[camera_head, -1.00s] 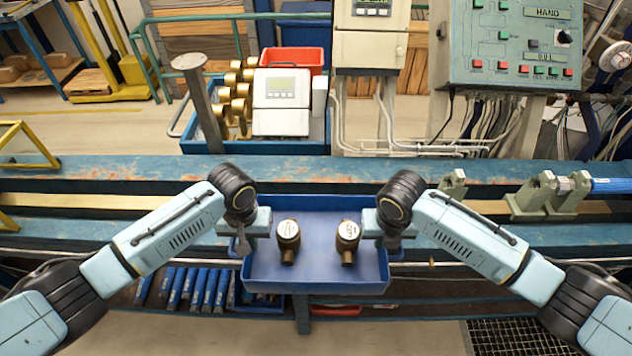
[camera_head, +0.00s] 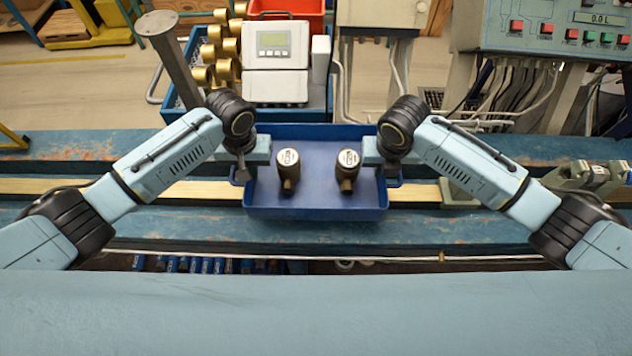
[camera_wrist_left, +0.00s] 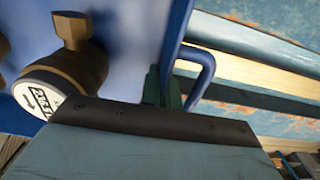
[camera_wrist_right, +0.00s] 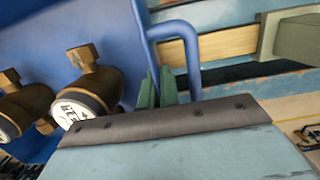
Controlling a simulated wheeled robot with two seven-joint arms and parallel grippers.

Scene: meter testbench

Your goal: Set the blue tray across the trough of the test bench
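The blue tray (camera_head: 316,206) spans the wood-lined trough (camera_head: 425,193) of the test bench in the head view. It looks level; whether it touches the bench rails cannot be told. Two brass meters with white faces, a left one (camera_head: 288,170) and a right one (camera_head: 347,168), stand apart in it. My left gripper (camera_head: 248,170) is at the tray's left end and my right gripper (camera_head: 380,170) at its right end. In the wrist views, green fingers sit at the left handle (camera_wrist_left: 205,72) and right handle (camera_wrist_right: 194,65), closed on the tray; exact contact is partly hidden.
Green-grey clamp fixtures (camera_head: 590,178) stand on the bench to the right. A blue crate (camera_head: 318,100) with brass parts and a white meter unit (camera_head: 276,60) is behind the bench. The bench's left stretch (camera_head: 70,148) is clear.

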